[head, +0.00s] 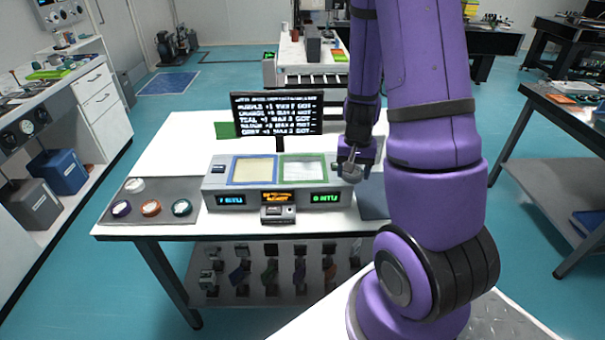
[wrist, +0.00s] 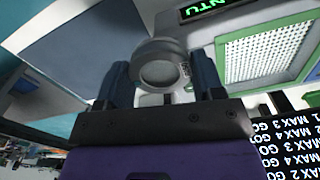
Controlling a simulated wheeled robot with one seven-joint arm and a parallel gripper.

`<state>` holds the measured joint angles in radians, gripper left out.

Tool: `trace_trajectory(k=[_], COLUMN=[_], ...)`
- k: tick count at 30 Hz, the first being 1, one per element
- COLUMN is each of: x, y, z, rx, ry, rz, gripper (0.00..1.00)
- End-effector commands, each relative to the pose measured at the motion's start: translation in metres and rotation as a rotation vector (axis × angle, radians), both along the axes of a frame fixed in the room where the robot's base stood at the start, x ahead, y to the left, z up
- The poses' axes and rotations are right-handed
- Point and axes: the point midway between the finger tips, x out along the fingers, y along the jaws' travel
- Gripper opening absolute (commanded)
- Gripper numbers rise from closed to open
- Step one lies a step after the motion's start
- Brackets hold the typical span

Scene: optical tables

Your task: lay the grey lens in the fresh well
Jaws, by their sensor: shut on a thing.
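The grey lens (wrist: 160,68) is a round ring with a pale face, gripped between the two fingers of my gripper (wrist: 161,82) in the wrist view. In the head view my gripper (head: 354,166) is above the right end of the grey instrument box (head: 268,200), just right of the wells. The box has a blue-framed well (head: 254,170) with a yellowish floor and a green-framed well (head: 303,168) with a white floor. The green-framed well also shows in the wrist view (wrist: 268,52), apart from the lens. Which well is the fresh one is not labelled legibly.
A grey mat (head: 112,215) at the table's left holds several round lenses, among them an orange-rimmed one (head: 151,207). A black text screen (head: 278,114) stands behind the box. The white table (head: 180,148) is clear behind the mat.

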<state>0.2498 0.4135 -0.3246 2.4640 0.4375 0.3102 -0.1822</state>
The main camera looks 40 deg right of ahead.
Motion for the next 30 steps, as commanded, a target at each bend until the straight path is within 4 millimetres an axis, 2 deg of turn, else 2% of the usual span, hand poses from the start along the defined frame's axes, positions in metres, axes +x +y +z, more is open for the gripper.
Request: trace_trajectory(k=[2,5,19,22,30], x=[0.002,0.016,0.112,0.124,0.139], y=[0.002,0.008,0.05,0.054,0.061], z=[-0.001,-0.003,-0.013,-0.013,-0.015], rx=[-0.001,-0.002,-0.002,-0.002,-0.001], ry=[0.001,0.001,0.001,0.001,0.001], rz=[-0.003,-0.001,-0.001,-0.002,-0.003], gripper=[0.37,0.37,0.37,0.37,0.37])
